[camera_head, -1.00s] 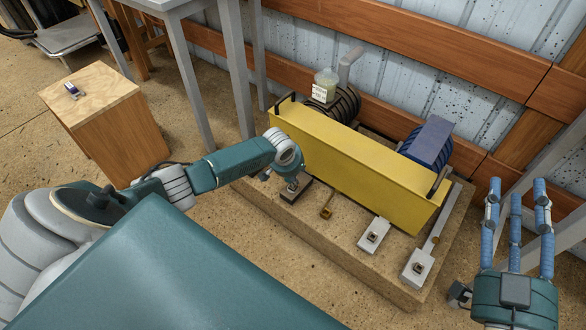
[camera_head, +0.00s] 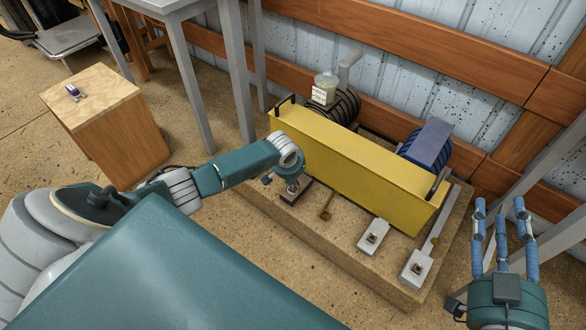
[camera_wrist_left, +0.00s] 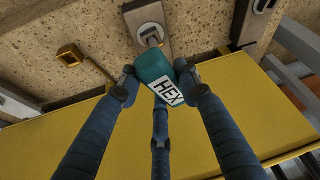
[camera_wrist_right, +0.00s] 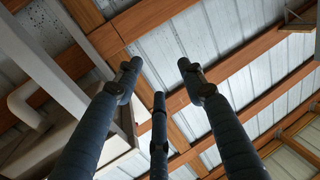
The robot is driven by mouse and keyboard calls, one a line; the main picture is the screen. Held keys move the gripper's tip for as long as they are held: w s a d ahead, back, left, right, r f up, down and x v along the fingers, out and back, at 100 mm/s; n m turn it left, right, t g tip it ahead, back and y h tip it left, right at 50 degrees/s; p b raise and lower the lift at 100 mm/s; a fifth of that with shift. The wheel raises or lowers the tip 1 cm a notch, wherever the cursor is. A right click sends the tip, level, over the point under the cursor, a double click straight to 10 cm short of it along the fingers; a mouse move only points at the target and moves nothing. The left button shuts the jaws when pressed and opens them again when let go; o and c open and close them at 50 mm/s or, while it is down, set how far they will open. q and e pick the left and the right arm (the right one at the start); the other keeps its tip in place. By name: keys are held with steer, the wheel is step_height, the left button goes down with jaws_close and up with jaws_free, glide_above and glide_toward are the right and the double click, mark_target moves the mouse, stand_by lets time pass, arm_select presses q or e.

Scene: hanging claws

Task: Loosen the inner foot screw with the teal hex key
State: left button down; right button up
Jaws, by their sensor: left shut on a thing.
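The teal hex key (camera_wrist_left: 162,84), with a white HEX label, is held between the fingers of my left gripper (camera_wrist_left: 155,85). Its metal shaft (camera_wrist_left: 151,40) runs down to a grey foot plate (camera_wrist_left: 147,12) with a pale round part in it. The shaft seems to meet that round part; the screw itself is too hidden to tell its seating. In the head view, my left gripper (camera_head: 290,181) is low over a dark foot (camera_head: 296,192) in front of the yellow beam (camera_head: 360,172). My right gripper (camera_head: 504,208) is open and empty, fingers up, right of the base slab.
A brass part (camera_head: 326,213) and two pale feet (camera_head: 373,236) (camera_head: 416,268) lie along the slab (camera_head: 335,250). A jar (camera_head: 325,87) and a blue block (camera_head: 429,142) stand behind the beam. A wooden box (camera_head: 110,120) stands left.

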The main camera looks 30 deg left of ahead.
arm_select(q)
steer(key=shift+n+p, duration=0.4)
steer(key=shift+n, duration=0.1)
steer(key=shift+n+y, duration=0.3)
steer(key=shift+y, duration=0.1)
arm_select(e)
step_height(320, 180, down, 7)
steer(key=s+d+g+h, duration=0.1)
steer(key=g, duration=0.2)
steer(key=shift+s+d+f+g, duration=0.15)
steer(key=shift+s+g, duration=0.25)
arm_select(q)
steer(key=shift+p, duration=0.3)
steer(key=shift+n, duration=0.7)
steer(key=shift+n+g+y+p, duration=0.3)
steer(key=shift+n+y+p, duration=0.1)
steer(key=shift+n, duration=0.2)
steer(key=shift+w+d+n+g, duration=0.2)
steer(key=shift+n+g, duration=0.1)
steer(key=shift+n, duration=0.4)
steer(key=shift+s+a+f+y, duration=0.1)
steer(key=shift+a+y, duration=0.15)
steer(key=shift+y, duration=0.05)
steer(key=shift+n, duration=0.5)
arm_select(e)
steer(key=shift+g, duration=0.8)
steer(key=s+f, duration=0.1)
steer(key=s+d+f, duration=0.1)
steer(key=f, duration=0.1)
steer(key=shift+f, duration=0.2)
